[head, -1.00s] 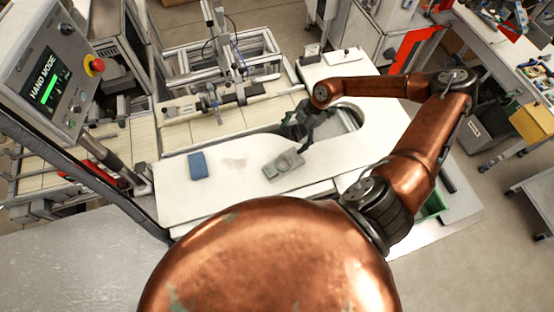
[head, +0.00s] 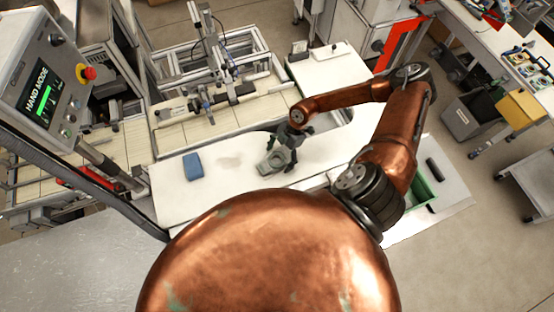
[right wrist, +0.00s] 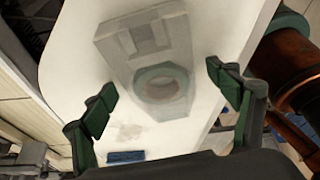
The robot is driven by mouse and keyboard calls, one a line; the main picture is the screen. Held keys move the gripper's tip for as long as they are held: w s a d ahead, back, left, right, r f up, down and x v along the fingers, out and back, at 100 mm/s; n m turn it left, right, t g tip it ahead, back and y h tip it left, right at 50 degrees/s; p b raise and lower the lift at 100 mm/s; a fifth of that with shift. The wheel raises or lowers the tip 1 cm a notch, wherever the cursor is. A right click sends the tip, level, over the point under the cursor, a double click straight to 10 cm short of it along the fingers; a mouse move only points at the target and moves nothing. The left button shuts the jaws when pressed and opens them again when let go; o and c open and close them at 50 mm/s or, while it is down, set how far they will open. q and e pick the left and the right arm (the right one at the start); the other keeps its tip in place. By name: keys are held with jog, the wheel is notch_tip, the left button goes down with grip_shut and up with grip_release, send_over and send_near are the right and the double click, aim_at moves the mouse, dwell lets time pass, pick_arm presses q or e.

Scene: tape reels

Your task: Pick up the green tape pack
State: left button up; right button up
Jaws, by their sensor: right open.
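The tape pack (head: 267,166) is a flat grey-green block with a round ring in it, lying on the white worktop. In the right wrist view the tape pack (right wrist: 140,45) shows a rectangular recess at its far end and a greenish ring at its near end. My right gripper (head: 284,151) is over the right side of the pack and covers part of it in the head view. In the right wrist view my right gripper (right wrist: 160,84) is open and empty, with its green-padded fingers on either side of the ring end, apart from the pack. My left gripper is not in view.
A blue block (head: 193,167) lies on the white worktop (head: 225,190) to the left, with clear room between. Behind is an aluminium frame machine (head: 215,60). A control panel (head: 42,85) stands at the left. A green bin (head: 424,188) is at the right.

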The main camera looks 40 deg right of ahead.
jog(key=c, duration=1.4)
jog(key=shift+r, duration=0.2)
